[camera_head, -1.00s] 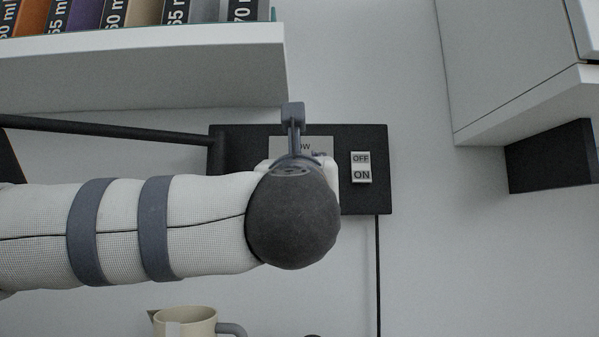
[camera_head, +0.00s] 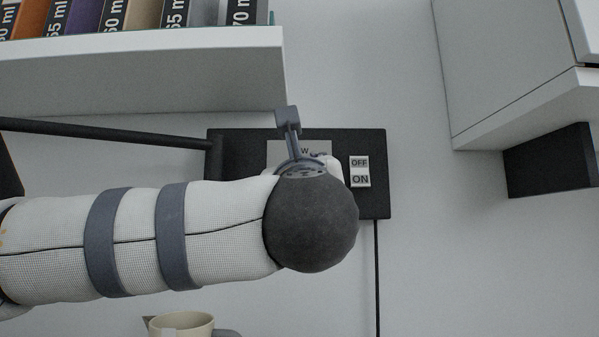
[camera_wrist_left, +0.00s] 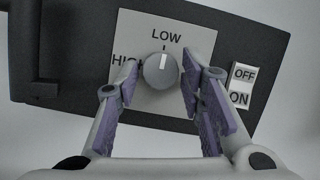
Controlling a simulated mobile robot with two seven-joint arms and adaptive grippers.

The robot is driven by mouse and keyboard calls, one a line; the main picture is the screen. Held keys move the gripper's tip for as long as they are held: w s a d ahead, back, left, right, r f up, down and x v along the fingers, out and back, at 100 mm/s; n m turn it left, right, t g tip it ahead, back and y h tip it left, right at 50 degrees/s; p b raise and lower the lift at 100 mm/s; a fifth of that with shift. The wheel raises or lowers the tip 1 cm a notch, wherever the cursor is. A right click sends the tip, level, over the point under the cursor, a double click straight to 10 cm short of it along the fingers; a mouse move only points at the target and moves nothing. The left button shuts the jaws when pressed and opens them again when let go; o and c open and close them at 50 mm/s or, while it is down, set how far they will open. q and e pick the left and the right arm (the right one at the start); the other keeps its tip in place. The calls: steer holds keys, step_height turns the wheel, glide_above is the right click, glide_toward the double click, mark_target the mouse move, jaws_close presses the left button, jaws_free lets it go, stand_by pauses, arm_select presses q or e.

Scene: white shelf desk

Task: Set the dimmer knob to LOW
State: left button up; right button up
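The dimmer knob (camera_wrist_left: 160,70) is a round grey dial on a light label plate (camera_wrist_left: 187,45), fixed to a black wall panel (camera_wrist_left: 270,45). Its white mark points up, at the tick under the word LOW; HIGH is printed to the left. My left gripper (camera_wrist_left: 160,82) is open, with its purple-padded fingers on either side of the knob and gaps between them and it. In the head view my left arm's dark round joint hides the knob and most of the gripper. My right gripper is not in view.
An OFF/ON switch (camera_head: 360,171) sits on the panel (camera_head: 376,205), right of the knob. A white shelf (camera_head: 150,75) with bottles or boxes hangs above left. A white cabinet (camera_head: 500,70) is at upper right. A beige cup (camera_head: 185,325) stands below.

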arm_select(q)
steer(key=shift+o, duration=0.3)
steer(key=shift+s, duration=0.1)
steer(key=v, duration=1.1)
steer(key=shift+s, duration=0.35)
steer(key=shift+f, duration=0.15)
